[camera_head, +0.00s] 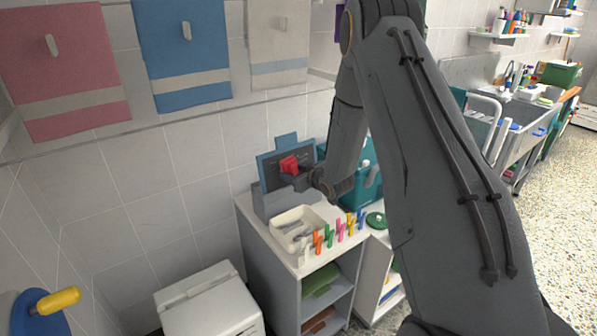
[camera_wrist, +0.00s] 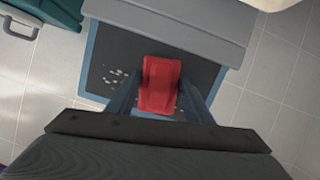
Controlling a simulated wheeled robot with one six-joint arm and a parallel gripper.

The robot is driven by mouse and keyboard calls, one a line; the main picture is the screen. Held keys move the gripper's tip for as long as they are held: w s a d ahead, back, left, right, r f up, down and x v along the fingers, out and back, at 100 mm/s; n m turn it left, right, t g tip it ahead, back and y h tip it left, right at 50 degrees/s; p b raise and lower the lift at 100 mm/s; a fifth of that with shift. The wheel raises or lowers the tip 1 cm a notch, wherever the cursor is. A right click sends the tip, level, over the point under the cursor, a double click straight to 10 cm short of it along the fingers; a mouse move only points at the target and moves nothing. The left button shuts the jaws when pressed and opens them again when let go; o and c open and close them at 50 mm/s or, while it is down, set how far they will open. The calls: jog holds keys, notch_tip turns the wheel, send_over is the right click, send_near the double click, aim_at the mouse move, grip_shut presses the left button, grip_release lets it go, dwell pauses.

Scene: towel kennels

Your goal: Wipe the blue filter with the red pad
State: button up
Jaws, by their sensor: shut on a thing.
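The blue filter (camera_head: 269,172) is a dark panel in a blue frame. It stands tilted at the back of the cabinet top, against the tiled wall. In the wrist view the filter (camera_wrist: 101,58) shows pale specks on its dark face, left of the pad, and a few faint ones at right. My gripper (camera_wrist: 160,98) is shut on the red pad (camera_wrist: 161,82), which is in front of the filter's face. The red pad (camera_head: 288,164) also shows against the filter in the head view. I cannot tell whether the pad touches it. The pad hides part of the face.
A grey ledge (camera_wrist: 190,22) runs along one side of the filter. A cream tray (camera_head: 290,222) and several coloured clips (camera_head: 340,232) sit on the cabinet top in front. A teal case (camera_head: 371,190) stands right of the filter. A white box (camera_head: 210,300) stands lower left.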

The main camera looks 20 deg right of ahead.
jog(key=shift+s+a, duration=0.25)
jog(key=shift+a, duration=0.7)
jog(key=shift+s+a, duration=0.2)
jog(key=shift+a, duration=0.7)
jog(key=shift+s+a, duration=0.3)
jog(key=shift+a, duration=0.45)
jog(key=shift+s+a, duration=0.25)
jog(key=shift+a, duration=0.45)
jog(key=s+d+p, duration=0.1)
jog(key=s+d, duration=0.1)
jog(key=s, duration=0.3)
jog(key=shift+s+p, duration=0.4)
jog(key=shift+s, duration=0.1)
jog(key=shift+s+d+p, duration=0.2)
jog(key=shift+s+d, duration=0.05)
jog(key=shift+s, duration=0.4)
jog(key=shift+s+d+p, duration=0.15)
jog(key=shift+s+d, duration=0.1)
jog(key=shift+s, duration=0.4)
